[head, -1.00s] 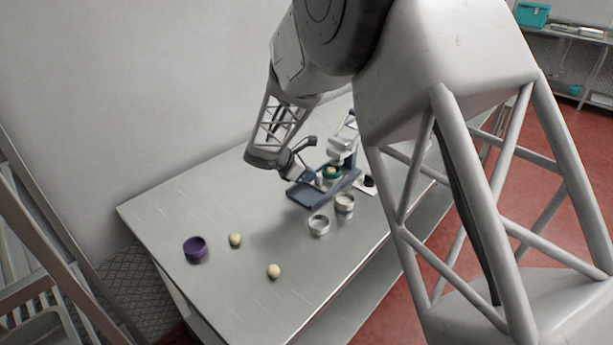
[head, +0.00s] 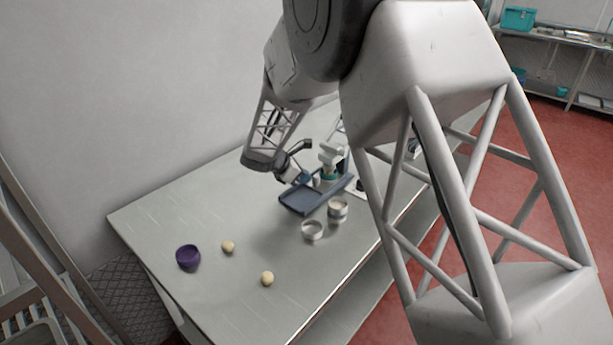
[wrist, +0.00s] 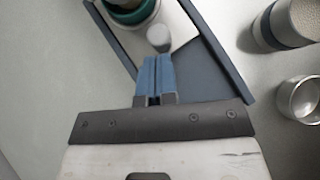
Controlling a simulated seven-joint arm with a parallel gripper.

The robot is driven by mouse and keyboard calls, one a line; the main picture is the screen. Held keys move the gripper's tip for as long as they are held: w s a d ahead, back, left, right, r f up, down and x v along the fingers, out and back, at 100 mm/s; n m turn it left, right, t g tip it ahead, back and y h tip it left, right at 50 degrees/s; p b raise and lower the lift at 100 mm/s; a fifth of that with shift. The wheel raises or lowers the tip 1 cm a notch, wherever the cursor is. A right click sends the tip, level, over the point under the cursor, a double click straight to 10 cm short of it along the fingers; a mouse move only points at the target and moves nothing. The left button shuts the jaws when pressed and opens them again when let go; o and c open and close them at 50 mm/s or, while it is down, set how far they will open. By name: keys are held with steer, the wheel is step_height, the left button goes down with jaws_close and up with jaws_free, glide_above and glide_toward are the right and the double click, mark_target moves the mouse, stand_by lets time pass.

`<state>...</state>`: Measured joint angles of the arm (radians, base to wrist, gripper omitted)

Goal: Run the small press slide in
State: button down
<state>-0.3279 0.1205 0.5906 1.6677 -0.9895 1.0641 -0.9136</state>
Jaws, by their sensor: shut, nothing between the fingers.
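The small press stands on the table, with a blue tray-like base (head: 302,200) and a pale press head (head: 331,154). A green-ringed mould (head: 330,174) sits on the slide under the head; the green ring (wrist: 128,18) also shows at the top of the wrist view. The pale slide plate (wrist: 181,30) carries a round grey knob (wrist: 159,38). My gripper (head: 309,181) is shut and empty. In the wrist view its blue fingertips (wrist: 157,60) are right at the knob's near side; whether they touch is hard to tell.
A metal ring (head: 312,230) and a banded cup (head: 338,210) stand close beside the press base. Two dough balls (head: 228,247) (head: 267,279) and a purple bowl (head: 188,257) lie toward the table's near left. The left of the table is mostly clear.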

steer(key=a, duration=0.2)
steer(key=s+a, duration=0.1)
steer(key=shift+a+r, duration=0.2)
steer(key=shift+r, duration=0.15)
steer(key=v, duration=0.9)
steer(key=shift+r, duration=0.15)
steer(key=s+d+r+m+g+y, duration=0.1)
steer(key=s+d+r+m+y, duration=0.1)
steer(key=s+d+r+m, duration=0.55)
steer(key=s+d+r+m+g+y, duration=0.1)
steer(key=s+d+r+m+y, duration=0.2)
steer(key=s+d, duration=0.75)
steer(key=s+d+r+m+y, duration=0.1)
steer(key=s+m, duration=0.4)
steer(key=s, duration=0.8)
steer(key=s+d+m+t+y, duration=0.1)
steer(key=s+d+m+y, duration=0.2)
steer(key=s, duration=0.9)
steer(key=m, duration=0.3)
steer(key=shift+s+d+r+t, duration=0.2)
steer(key=shift+s+r+t, duration=0.1)
steer(key=shift+s+r, duration=0.1)
